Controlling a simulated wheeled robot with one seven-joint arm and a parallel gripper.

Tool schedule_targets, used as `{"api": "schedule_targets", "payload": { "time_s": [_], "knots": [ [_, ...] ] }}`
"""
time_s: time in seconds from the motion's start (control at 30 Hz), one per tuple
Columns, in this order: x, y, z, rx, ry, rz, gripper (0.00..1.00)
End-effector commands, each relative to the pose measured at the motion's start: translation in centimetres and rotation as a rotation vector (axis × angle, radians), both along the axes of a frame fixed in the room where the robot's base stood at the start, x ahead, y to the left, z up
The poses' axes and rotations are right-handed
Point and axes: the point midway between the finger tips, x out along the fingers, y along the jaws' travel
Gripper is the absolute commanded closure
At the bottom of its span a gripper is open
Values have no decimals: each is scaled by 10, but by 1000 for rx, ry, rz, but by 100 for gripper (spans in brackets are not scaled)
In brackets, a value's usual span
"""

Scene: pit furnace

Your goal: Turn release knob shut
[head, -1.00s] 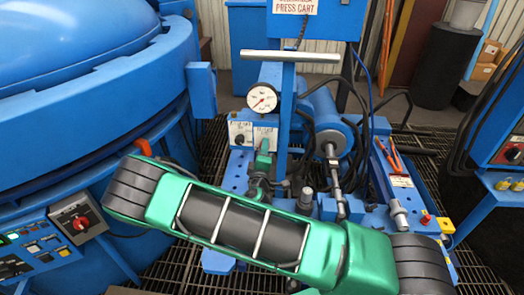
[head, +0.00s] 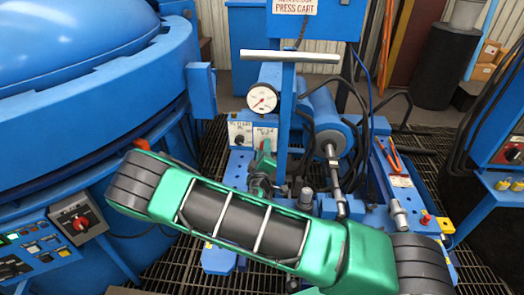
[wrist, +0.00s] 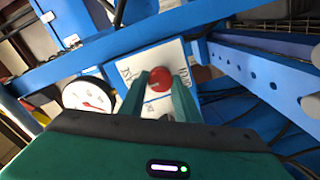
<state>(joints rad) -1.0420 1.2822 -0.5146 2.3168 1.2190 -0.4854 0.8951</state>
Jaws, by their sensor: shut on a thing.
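The release knob (wrist: 161,78) is a round red knob on a white label plate (wrist: 172,58), seen in the wrist view. My gripper (wrist: 160,84) has its two green fingers on either side of it and is shut on it. In the head view my gripper (head: 265,148) is small and reaches the front of the right white panel below the gauge. The knob itself is hidden there behind my gripper. The lettering on the plate is too small to read surely.
A round white pressure gauge (head: 263,97) stands just above the panels and shows left of my gripper in the wrist view (wrist: 90,98). A blue post with a grey T-handle (head: 290,57) rises close to the right. The large blue furnace (head: 85,110) is at left.

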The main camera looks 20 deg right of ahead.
Motion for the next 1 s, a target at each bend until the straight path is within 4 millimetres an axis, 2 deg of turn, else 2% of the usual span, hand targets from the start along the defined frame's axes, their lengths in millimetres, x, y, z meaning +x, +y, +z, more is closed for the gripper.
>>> {"api": "schedule_targets", "payload": {
  "time_s": [0.07, 0.1, 0.13, 0.17, 0.43, 0.57, 1.0],
  "knots": [
    [-1, 1, -5, 7, 8, 2, 93],
    [-1, 1, -5, 6, 9, 2, 61],
    [-1, 1, -4, 5, 8, 1, 54],
    [-1, 1, -4, 5, 8, 1, 52],
    [-1, 0, -2, 2, 4, 0, 52],
    [-7, 4, -2, 2, 5, 2, 52],
    [-77, 32, 0, 1, 6, 3, 52]
  ]
}}
